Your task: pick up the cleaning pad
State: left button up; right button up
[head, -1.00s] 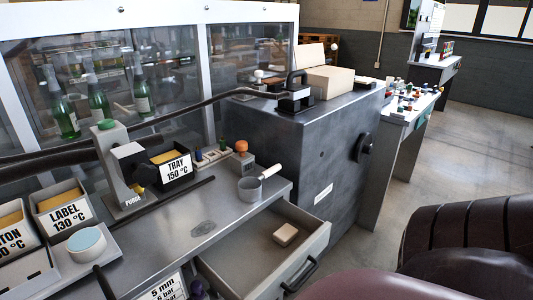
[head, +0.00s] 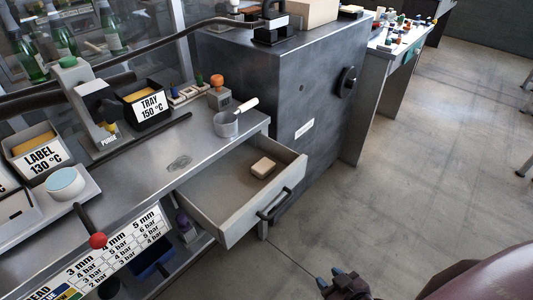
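A small beige block (head: 263,167), which looks like the cleaning pad, lies flat in the open drawer (head: 222,214) below the bench top. It is toward the drawer's right side, with clear space around it. My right gripper (head: 329,277) is at the bottom edge of the head view, below and to the right of the drawer and well apart from the block. Its two bluish fingertips are spread with a gap between them, and nothing shows in it. My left gripper is not in view.
The drawer's dark handle (head: 274,206) is on its front face. A small grey pot (head: 226,124) with a pale handle stands on the bench edge above. A dark grey cabinet (head: 310,90) borders the drawer on the right. The floor in front is clear.

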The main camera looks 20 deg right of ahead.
aim_at(263, 168)
jog(key=z, duration=0.7)
jog(key=i+l+u, duration=0.1)
jog(key=l, duration=0.35)
